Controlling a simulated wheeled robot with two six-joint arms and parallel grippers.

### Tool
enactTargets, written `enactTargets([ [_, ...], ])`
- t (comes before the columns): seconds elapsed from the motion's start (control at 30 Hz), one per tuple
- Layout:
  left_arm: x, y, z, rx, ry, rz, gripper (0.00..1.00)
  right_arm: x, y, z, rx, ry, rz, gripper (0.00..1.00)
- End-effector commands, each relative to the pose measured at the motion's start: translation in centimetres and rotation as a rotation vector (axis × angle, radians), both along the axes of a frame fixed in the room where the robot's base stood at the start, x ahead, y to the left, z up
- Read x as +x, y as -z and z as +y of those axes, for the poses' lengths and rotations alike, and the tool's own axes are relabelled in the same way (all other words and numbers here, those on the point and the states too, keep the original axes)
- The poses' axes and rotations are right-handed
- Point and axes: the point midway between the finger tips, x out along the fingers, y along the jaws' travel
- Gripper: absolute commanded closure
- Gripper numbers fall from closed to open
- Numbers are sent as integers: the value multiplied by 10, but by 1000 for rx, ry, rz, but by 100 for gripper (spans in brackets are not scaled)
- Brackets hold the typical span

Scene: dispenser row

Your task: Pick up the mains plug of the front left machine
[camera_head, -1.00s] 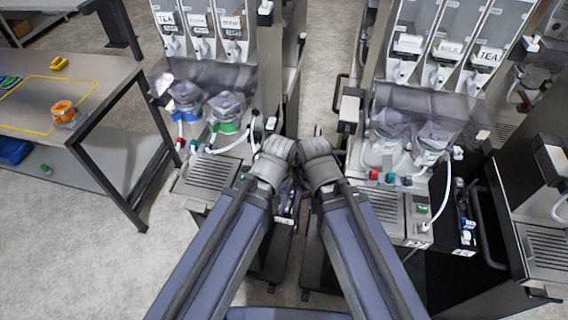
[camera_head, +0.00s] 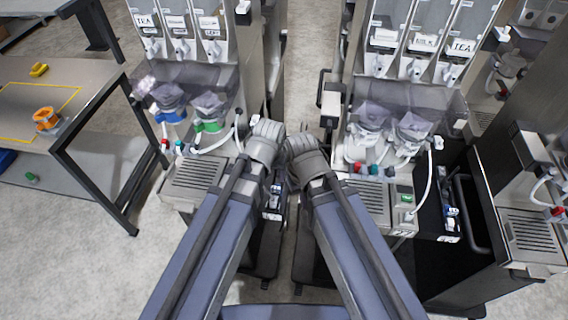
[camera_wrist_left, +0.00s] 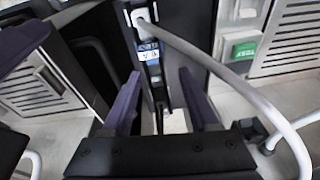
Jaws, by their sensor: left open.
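The front left machine (camera_head: 197,120) stands left of centre in the head view, with labelled canisters, dispensing cups and a slotted drip tray. My left gripper (camera_wrist_left: 160,82) is open and empty in the left wrist view, its two dark fingers apart over a narrow dark gap. A white plug-like end (camera_wrist_left: 141,17) sits beyond the fingertips, near the top, with a thick pale cable running right from it. I cannot tell for sure that it is the mains plug. In the head view the left wrist (camera_head: 267,142) hides its fingers. My right wrist (camera_head: 305,155) is close beside it, fingers hidden.
Another machine (camera_head: 405,110) stands to the right, with a dark side panel (camera_head: 450,195) beside it. A table (camera_head: 88,92) with an orange spool (camera_head: 46,118) is at the left. Pale floor (camera_head: 85,235) is clear at the lower left. A green button (camera_wrist_left: 243,49) shows in the wrist view.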

Motion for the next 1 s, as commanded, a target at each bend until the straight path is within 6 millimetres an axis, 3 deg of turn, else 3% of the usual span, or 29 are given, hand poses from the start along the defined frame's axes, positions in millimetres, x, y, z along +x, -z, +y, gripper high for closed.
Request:
enactTargets([
  [0.03,27,-7,-6,-26,-20,-53,40,0,-5,0,0,0,0,100],
  [0.1,51,-13,-12,-59,-43,-118,40,0,-7,0,0,0,0,100],
  [0.2,69,-19,-16,-88,-63,-171,40,0,-8,0,0,0,0,100],
  [0.37,72,-18,-17,-96,-68,-186,40,0,-5,0,0,0,0,100],
  [0.63,77,5,-21,-94,-66,-183,40,0,17,0,0,0,0,100],
  [1.0,80,16,-24,-93,-65,-182,40,0,29,0,0,1,0,100],
])
